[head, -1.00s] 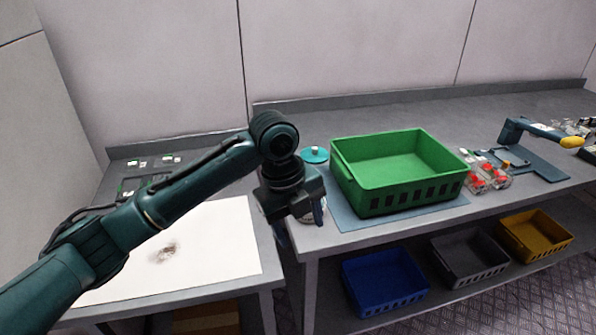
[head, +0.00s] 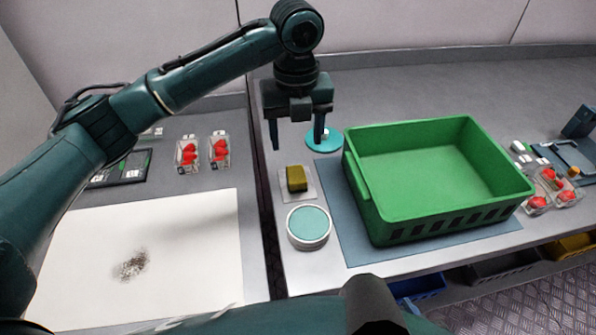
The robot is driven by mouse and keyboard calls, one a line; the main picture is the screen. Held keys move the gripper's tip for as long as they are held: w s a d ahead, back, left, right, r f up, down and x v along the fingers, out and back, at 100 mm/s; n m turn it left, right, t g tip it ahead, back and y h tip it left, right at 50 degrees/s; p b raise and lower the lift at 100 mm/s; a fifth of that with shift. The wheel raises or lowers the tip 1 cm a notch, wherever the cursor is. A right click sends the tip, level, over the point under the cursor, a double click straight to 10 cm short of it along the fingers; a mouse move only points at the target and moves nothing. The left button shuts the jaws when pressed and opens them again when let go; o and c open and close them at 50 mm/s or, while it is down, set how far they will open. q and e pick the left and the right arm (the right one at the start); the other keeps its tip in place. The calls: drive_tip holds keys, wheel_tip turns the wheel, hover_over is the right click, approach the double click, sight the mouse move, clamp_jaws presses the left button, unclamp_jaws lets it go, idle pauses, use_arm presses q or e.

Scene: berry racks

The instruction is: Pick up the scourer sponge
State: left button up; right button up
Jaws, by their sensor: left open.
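The scourer sponge (head: 296,178) is a small yellow-olive block with a dark side. It lies on a small pale square tray (head: 310,190) near the left edge of the right-hand table. My left gripper (head: 298,140) is above and behind the sponge in the picture, fingers pointing down, open with nothing between them. It is apart from the sponge. Part of my right arm shows at the bottom edge, but its gripper fingers are not visible.
A round teal-topped tub (head: 309,226) stands in front of the sponge, and a teal lid (head: 323,140) lies behind it. A green crate (head: 375,215) stands on a blue mat (head: 345,232) to the right. Berry punnets (head: 219,150) and a soiled white sheet (head: 190,240) are on the left table.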

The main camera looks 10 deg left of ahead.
use_arm(q)
hover_over(296, 174)
drive_tip(key=f, duration=0.4)
drive_tip(key=shift+s+d+f, duration=0.1)
drive_tip(key=shift+s+f, duration=0.05)
drive_tip(key=shift+s, duration=0.15)
drive_tip(key=f, duration=0.5)
drive_tip(key=shift+w+f+p, duration=0.2)
drive_tip(key=shift+w+p, duration=0.15)
drive_tip(key=shift+p, duration=0.05)
drive_tip(key=shift+f, duration=0.15)
use_arm(e)
drive_tip(key=shift+w+d, duration=0.1)
drive_tip(key=shift+d, duration=0.1)
use_arm(q)
drive_tip(key=shift+c, duration=0.4)
drive_tip(key=c, duration=1)
use_arm(e)
drive_tip(key=shift+r, duration=0.15)
